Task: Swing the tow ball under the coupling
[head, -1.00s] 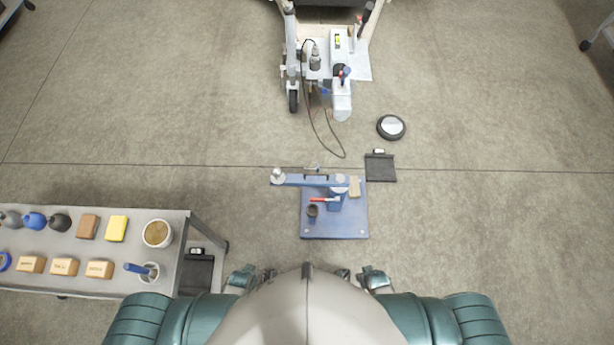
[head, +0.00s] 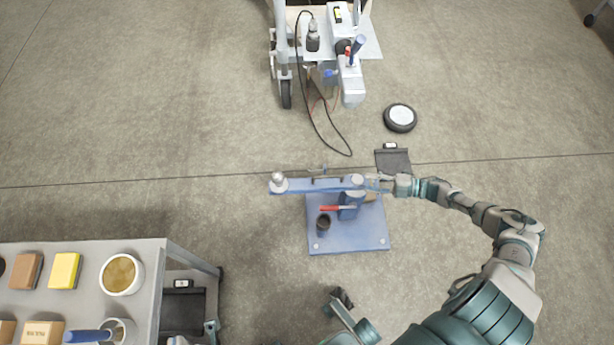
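The silver tow ball (head: 279,181) stands on the left end of a blue swing arm (head: 320,185), which lies across a blue base plate (head: 350,240). A red-handled lever (head: 335,208) sits on the base. The pale trailer coupling (head: 352,93) is farther back, above and right of the ball and apart from it. My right gripper (head: 376,183) is at the right, pivot end of the swing arm; its fingers are too small to tell whether they grip anything. Teal and grey parts of mine show at the bottom edge; I cannot clearly make out my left gripper.
A grey cart (head: 150,290) with a yellow block (head: 65,270), brown block and tubs stands at the lower left. A black cable (head: 318,115) hangs from the trailer. A round black-and-white disc (head: 400,117) and a dark mat (head: 393,161) lie right. Floor left is clear.

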